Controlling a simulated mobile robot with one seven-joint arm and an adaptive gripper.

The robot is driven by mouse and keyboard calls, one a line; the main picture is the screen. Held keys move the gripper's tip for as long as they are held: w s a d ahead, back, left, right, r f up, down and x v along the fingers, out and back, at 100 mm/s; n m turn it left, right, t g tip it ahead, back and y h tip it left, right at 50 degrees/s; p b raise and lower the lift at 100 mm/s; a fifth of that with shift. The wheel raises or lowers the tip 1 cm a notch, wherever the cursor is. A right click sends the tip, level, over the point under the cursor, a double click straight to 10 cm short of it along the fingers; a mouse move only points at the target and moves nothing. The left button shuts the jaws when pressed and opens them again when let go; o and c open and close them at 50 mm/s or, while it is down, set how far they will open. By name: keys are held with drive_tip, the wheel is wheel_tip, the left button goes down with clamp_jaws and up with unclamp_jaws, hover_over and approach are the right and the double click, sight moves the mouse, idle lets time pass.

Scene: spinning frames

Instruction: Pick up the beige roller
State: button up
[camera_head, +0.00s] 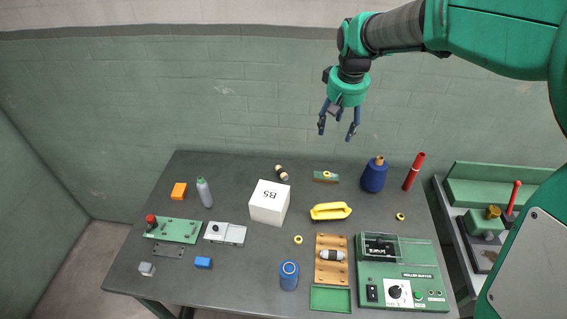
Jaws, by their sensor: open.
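A small beige roller (282,173) with dark bands lies tilted at the back of the dark table (180,275), just behind a white box. My gripper (337,131) hangs in the air with its fingers pointing down, open and empty. In the picture it is above and to the right of the beige roller, clearly apart from it. A second roller (332,255), pale with dark ends, lies on a wooden rack (331,275) at the front right.
A green machine (402,277) fills the front right corner.

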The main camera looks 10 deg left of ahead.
drive_tip(key=w+a+f+n+g+p, duration=0.1)
drive_tip(key=w+a+f+n+p, duration=0.1)
drive_tip(key=w+a+f, duration=0.85)
drive_tip(key=n+g+p, duration=0.1)
drive_tip(key=p, duration=0.1)
hover_over(284, 172)
wheel_tip(284, 172, down, 16)
drive_tip(key=shift+w+d+r, duration=0.15)
drive_tip(key=shift+d, duration=0.15)
drive_tip(key=shift+f, duration=4.3)
drive_tip(key=shift+a+f+p, duration=0.2)
drive_tip(key=shift+f+p, duration=0.15)
drive_tip(key=shift+f, duration=2.25)
